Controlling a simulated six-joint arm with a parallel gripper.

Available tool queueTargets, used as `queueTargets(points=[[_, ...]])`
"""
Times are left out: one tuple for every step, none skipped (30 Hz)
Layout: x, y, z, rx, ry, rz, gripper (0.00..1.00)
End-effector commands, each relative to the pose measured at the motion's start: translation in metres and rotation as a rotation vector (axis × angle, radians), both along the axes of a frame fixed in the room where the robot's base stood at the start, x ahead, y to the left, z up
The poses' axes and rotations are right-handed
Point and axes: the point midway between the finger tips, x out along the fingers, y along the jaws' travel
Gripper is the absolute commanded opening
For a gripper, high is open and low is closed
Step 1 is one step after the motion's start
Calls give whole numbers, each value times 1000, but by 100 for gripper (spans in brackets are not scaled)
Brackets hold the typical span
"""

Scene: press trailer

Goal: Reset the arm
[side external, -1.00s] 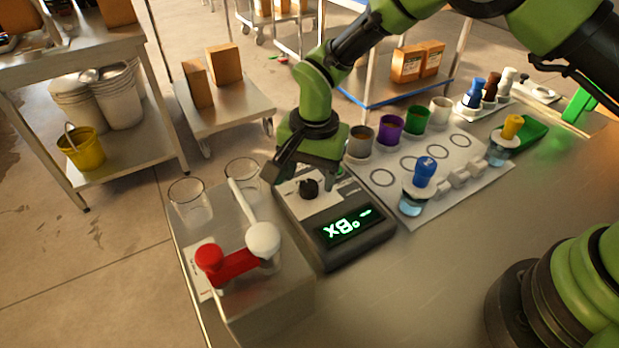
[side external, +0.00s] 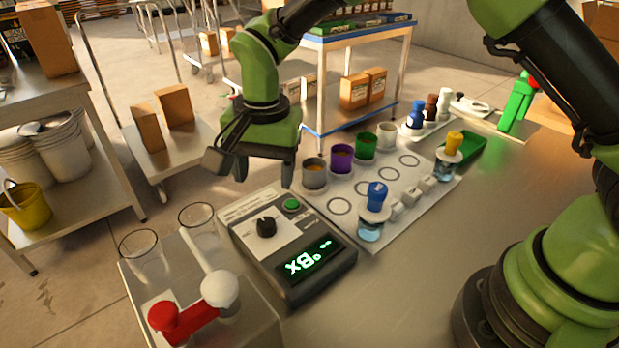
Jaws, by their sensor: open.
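My gripper (side external: 264,178) is open and empty. It hangs in the air above the back edge of a grey device (side external: 292,245). The device has a black knob (side external: 266,225), a green button (side external: 291,204) and a lit green display (side external: 312,257). The fingers are apart from the knob and button, and both of those are in plain sight. My green and black arm reaches in from the right over the table.
Left of the device stand clear beakers (side external: 139,250) and a box with a red and white lever (side external: 182,320). To the right, a white mat (side external: 328,205) holds several coloured cups, a blue-topped bottle (side external: 374,208) and a yellow-topped one (side external: 452,146). Free tabletop lies at the front right.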

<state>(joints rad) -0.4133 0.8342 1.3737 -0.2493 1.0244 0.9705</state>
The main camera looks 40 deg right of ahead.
Motion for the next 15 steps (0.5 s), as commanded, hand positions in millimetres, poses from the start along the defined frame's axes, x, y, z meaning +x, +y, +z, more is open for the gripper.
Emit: queueTargets(points=[[0,-3,8,7,-11,5,60],[-1,-6,15,12,-19,9,60],[-3,-10,26,20,-34,21,60],[-5,-15,35,28,-46,30,60],[-7,-20,46,35,-61,41,60],[-12,-27,61,45,-85,61,60],[-16,-33,73,53,-104,74,60],[-22,-40,84,60,-122,90,60],[-29,-48,99,67,-149,112,60],[-36,-54,108,72,-169,129,60],[-43,-60,118,77,-189,144,60],[-53,-68,130,80,-217,165,60],[-61,-74,138,82,-239,180,60],[-69,-79,145,83,-261,196,60],[-80,-86,154,83,-290,218,60]])
